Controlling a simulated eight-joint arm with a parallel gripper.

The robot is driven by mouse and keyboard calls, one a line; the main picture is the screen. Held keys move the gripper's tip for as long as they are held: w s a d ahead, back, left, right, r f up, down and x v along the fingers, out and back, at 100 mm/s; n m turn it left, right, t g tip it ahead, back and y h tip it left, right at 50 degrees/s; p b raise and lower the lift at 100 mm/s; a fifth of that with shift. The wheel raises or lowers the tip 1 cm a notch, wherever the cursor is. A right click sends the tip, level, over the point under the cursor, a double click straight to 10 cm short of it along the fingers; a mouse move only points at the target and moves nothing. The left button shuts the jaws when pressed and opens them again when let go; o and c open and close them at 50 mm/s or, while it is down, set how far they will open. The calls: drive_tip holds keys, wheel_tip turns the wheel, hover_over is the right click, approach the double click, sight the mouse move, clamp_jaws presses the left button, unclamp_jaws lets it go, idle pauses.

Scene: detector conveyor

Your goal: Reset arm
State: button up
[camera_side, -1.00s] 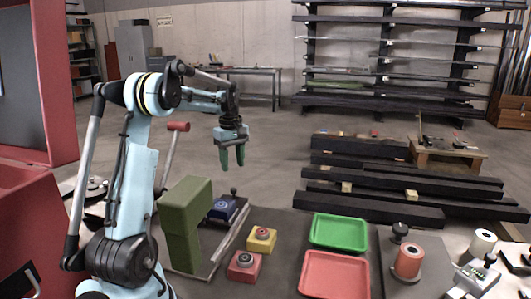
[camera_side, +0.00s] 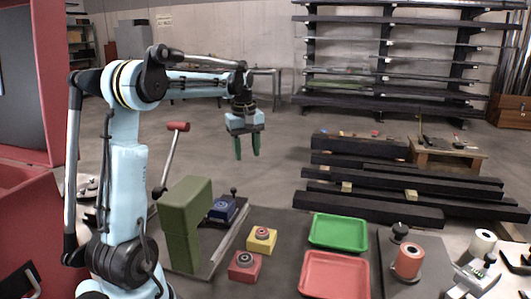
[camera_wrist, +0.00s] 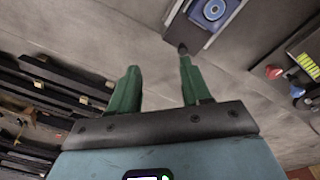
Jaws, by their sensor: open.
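My gripper (camera_side: 247,148) hangs in the air, pointing down, above the far edge of the work table. Its two green fingers are apart with nothing between them. In the wrist view the gripper (camera_wrist: 155,85) is also open and empty, with floor behind the fingers. A blue block with a round top (camera_side: 222,208) sits on the conveyor (camera_side: 215,255) beside the green housing (camera_side: 186,225). The blue block shows at the top of the wrist view (camera_wrist: 213,10). A yellow block (camera_side: 262,239) and a red block (camera_side: 244,266) stand on the table right of the conveyor.
A green tray (camera_side: 338,232) and a red tray (camera_side: 334,274) lie empty at the table's middle. An orange spool (camera_side: 408,261) stands right of them. A red-knobbed lever (camera_side: 178,127) rises behind the green housing. Dark beams (camera_side: 400,182) lie on the floor behind.

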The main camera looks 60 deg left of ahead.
drive_tip(key=d+m+t, duration=0.3)
drive_tip(key=d+m, duration=0.6)
drive_tip(key=d, duration=0.8)
drive_tip(key=s+d+f+m+t, duration=0.1)
drive_tip(key=s+d+f+m, duration=0.1)
drive_tip(key=d+m, duration=0.2)
drive_tip(key=s+d+f+m+t, duration=0.2)
drive_tip(key=s+d+m, duration=0.1)
drive_tip(key=d, duration=0.5)
drive_tip(key=shift+s+m+h, duration=0.15)
drive_tip(key=shift+m+h, duration=0.15)
drive_tip(key=shift+m, duration=0.1)
